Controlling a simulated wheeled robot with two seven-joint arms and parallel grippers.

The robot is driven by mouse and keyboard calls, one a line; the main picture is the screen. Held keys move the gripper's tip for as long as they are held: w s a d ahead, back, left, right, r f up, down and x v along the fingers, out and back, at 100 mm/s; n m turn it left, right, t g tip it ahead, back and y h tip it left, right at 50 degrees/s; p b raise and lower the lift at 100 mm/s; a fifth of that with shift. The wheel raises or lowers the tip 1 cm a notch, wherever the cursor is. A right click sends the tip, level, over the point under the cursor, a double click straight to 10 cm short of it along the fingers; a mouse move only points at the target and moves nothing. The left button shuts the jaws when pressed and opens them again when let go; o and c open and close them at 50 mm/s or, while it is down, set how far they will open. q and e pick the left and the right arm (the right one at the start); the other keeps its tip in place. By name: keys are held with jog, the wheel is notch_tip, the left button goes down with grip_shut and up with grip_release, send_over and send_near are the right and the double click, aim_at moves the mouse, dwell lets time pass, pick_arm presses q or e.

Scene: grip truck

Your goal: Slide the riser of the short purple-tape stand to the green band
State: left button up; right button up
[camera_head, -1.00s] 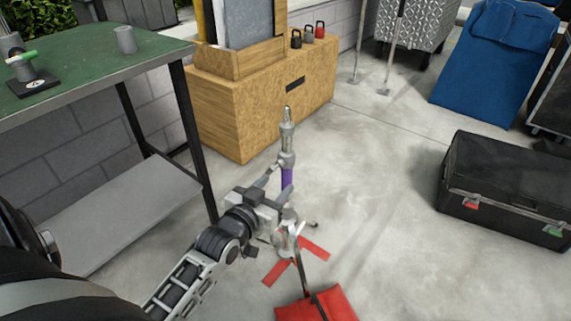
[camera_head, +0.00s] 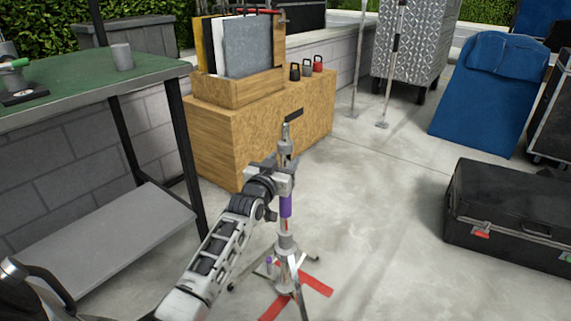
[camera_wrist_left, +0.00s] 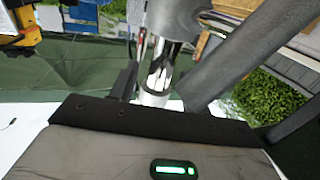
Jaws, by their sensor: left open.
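The short purple-tape stand (camera_head: 287,243) stands upright on a red tape cross (camera_head: 318,281) on the floor. Its purple band (camera_head: 286,207) shows just below my left gripper (camera_head: 287,172), with a small red mark under it. The gripper is open at the upper part of the stand, and the riser's grey top (camera_head: 286,137) sticks up above it. In the left wrist view a shiny chrome tube (camera_wrist_left: 162,68) stands in front of the palm; I cannot tell whether the fingers touch it. I cannot make out a green band on the stand. My right gripper is out of view.
A wooden box (camera_head: 225,140) with upright panels stands behind the stand. A green-topped table (camera_head: 75,85) is at the left. A black case (camera_head: 505,205) lies at the right, with a blue padded item (camera_head: 480,110) behind it. The floor between is clear.

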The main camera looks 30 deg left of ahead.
aim_at(284, 138)
pick_arm(q)
jog(key=shift+w+a, duration=0.2)
jog(key=shift+w, duration=0.9)
grip_shut()
jog(key=shift+r+p, duration=0.3)
jog(key=shift+r, duration=0.15)
notch_tip(284, 138, up, 5)
jog(key=p, duration=0.5)
jog(key=shift+r+p, duration=0.1)
jog(key=shift+p, duration=0.2)
jog(key=shift+r, duration=0.15)
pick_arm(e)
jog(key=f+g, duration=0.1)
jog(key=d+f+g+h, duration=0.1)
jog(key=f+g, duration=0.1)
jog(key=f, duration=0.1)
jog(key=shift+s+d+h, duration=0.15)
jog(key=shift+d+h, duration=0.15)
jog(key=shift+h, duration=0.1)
